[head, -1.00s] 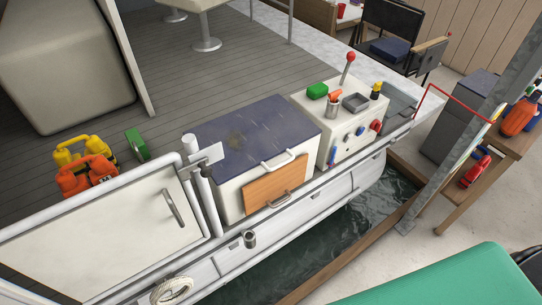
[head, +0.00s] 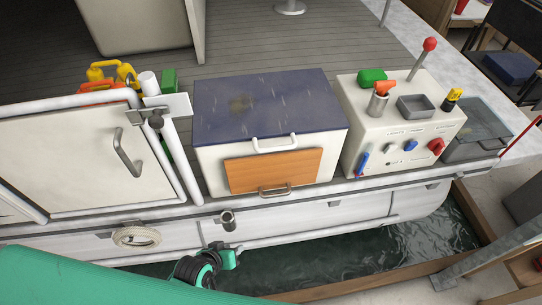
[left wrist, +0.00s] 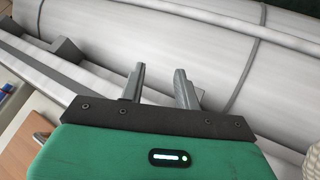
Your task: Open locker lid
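The locker (head: 211,165) is a white box on the boat's side deck. Its dark blue, scuffed lid (head: 290,100) is down, with a white bar handle (head: 274,144) at its front edge. An orange-brown wooden panel (head: 270,171) with a metal handle is on the locker's front. My left gripper (head: 234,250) is low beside the hull, below and left of the locker, apart from it. In the left wrist view its two grey fingers (left wrist: 160,82) stand apart with nothing between them, before the white hull. My right gripper is not in view.
A white control box (head: 400,140) with a red-knobbed lever stands right of the locker. A white gate (head: 65,155) and post stand to the left. A wooden-edged strip of water (head: 340,255) lies below the hull. A short metal tube (head: 228,220) sticks out near my gripper.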

